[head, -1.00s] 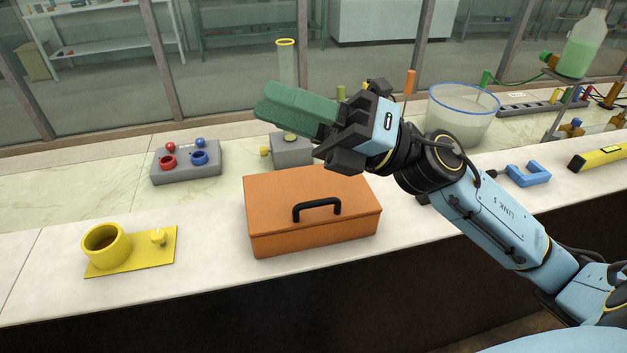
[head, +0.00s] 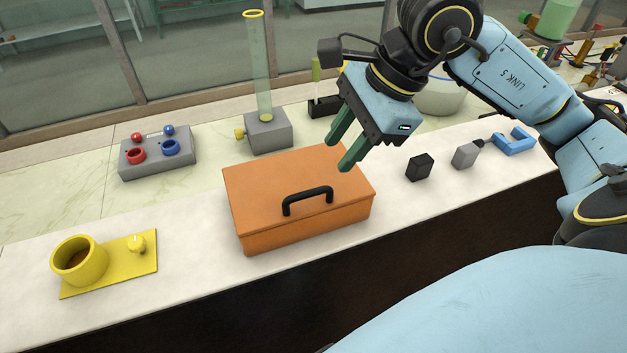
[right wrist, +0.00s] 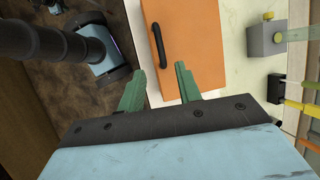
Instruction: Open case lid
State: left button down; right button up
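The orange case (head: 270,199) sits on the counter with its lid shut and a black handle (head: 308,199) on top near its front edge. In the right wrist view the case (right wrist: 200,50) lies beyond the fingertips, with the handle (right wrist: 158,45) to the left. My right gripper (head: 341,154) is open and empty, its green fingers pointing down above the right back part of the case. It also shows in the right wrist view (right wrist: 158,75), fingers spread apart. My left gripper is not in the head view.
A yellow cup holder (head: 95,262) stands left of the case. A grey box with red and blue rings (head: 157,153) and a glass tube on a grey base (head: 268,132) stand behind. A black cube (head: 419,167), grey block (head: 465,154) and blue bracket (head: 514,141) lie to the right.

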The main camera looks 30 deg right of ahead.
aim_at(309, 192)
jog(key=x, duration=1)
jog(key=shift+a, duration=0.1)
grip_shut()
jog(key=shift+r, duration=0.1)
